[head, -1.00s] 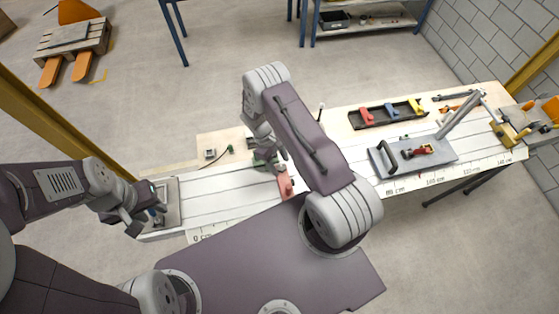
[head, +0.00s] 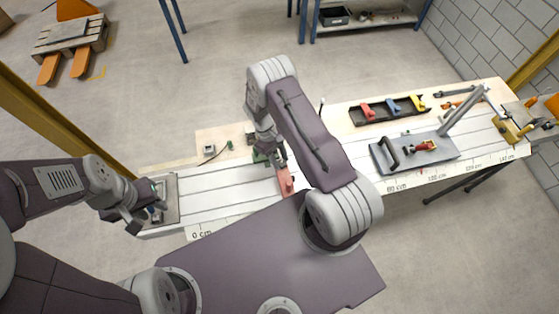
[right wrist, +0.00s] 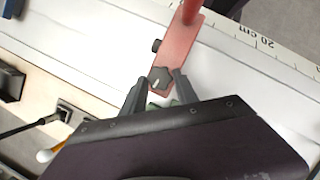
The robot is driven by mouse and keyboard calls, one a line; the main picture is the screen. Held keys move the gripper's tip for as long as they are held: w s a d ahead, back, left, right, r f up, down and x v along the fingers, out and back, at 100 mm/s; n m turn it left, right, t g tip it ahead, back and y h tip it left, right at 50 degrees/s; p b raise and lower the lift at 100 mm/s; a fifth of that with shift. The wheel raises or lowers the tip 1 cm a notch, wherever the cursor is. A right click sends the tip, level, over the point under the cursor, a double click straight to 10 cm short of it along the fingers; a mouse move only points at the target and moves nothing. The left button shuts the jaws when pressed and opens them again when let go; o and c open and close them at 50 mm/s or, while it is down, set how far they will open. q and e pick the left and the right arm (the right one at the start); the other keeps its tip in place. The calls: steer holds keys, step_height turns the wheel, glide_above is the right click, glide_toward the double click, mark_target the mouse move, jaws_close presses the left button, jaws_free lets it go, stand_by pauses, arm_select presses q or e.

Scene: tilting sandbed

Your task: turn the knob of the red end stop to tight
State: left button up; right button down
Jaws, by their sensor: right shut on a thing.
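The red end stop (head: 289,185) lies across the pale slatted bed beside my right arm in the head view. It also shows in the right wrist view (right wrist: 178,48), with a red post at its far end. Its dark knob (right wrist: 160,79), with a pale pointer mark, sits at the near end. My right gripper (right wrist: 157,84) is shut on the knob, one finger on each side. In the head view, the right arm hides the knob. My left gripper (head: 150,208) is at the grey plate (head: 172,190) on the bed's left end; its jaw opening is unclear.
A black tray (head: 376,121) with red, blue and yellow pieces lies at the bed's far side. A grey plate with a black handle (head: 388,153) stands right of my right arm. A cm scale (right wrist: 265,42) runs along the near edge. The bed left of the end stop is clear.

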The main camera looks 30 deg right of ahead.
steer(key=m+b, duration=0.1)
steer(key=m+y+b, duration=0.1)
steer(key=m+b, duration=0.1)
steer(key=shift+d+f+m+g, duration=0.15)
steer(key=shift+d+m+g, duration=0.05)
steer(key=shift+m+g, duration=0.1)
steer(key=m+y+b, duration=0.2)
steer(key=m, duration=0.2)
steer(key=shift+d+m, duration=0.15)
steer(key=shift+m, duration=0.15)
steer(key=m+y, duration=0.1)
steer(key=m, duration=0.1)
steer(key=m+t+b, duration=0.1)
steer(key=m, duration=0.1)
steer(key=shift+s+d+y, duration=0.1)
steer(key=shift+d+y, duration=0.05)
steer(key=shift+y, duration=0.25)
steer(key=m+t, duration=0.1)
steer(key=m, duration=0.2)
steer(key=m+y, duration=0.1)
steer(key=m, duration=0.1)
steer(key=shift+s+d+r+m+t+b, duration=0.15)
steer(key=shift+s+r+m+t+b, duration=0.05)
steer(key=shift+m+t+b, duration=0.2)
steer(key=shift+m, duration=0.3)
steer(key=c, duration=0.9)
jaws_free()
steer(key=shift+c, duration=0.2)
